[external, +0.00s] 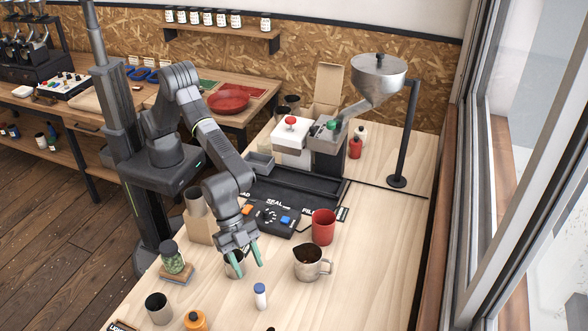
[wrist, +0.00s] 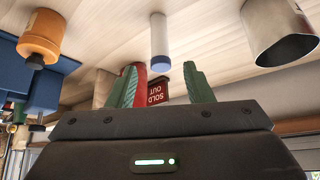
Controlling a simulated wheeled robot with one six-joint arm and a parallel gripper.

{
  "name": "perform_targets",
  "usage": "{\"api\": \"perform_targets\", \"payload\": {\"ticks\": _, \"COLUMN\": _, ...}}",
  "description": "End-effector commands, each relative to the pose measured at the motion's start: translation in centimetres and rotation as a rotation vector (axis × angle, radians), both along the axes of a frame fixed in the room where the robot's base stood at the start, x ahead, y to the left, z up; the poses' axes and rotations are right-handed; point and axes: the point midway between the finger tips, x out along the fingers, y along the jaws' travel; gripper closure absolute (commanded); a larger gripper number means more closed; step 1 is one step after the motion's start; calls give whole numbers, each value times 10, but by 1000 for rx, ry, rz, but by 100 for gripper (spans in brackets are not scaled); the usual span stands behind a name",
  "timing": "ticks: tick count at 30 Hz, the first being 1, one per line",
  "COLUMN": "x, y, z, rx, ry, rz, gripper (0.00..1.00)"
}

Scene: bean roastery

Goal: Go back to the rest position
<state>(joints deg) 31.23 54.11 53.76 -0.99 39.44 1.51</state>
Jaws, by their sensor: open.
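My gripper (external: 250,264) hangs over the near part of the wooden bench, pointing down, with its two green fingers apart and nothing between them. The fingers also show in the wrist view (wrist: 164,90), spread apart. The rest position is not marked in either view.
A steel jug (external: 309,264) with dark contents, a red cup (external: 323,227) and a white bottle (external: 260,296) stand right of or below my gripper. A green-filled jar (external: 172,258) stands left. A control box (external: 270,219) lies behind. The bench's right side is mostly clear.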

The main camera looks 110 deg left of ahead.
Motion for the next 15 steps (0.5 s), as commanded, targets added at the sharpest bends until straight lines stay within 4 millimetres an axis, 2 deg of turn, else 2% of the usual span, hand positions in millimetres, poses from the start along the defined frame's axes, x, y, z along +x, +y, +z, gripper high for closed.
{"api": "perform_targets", "payload": {"ticks": 15, "x": 36, "y": -23, "z": -66, "rx": 1, "ry": 2, "rz": 0, "gripper": 54}}
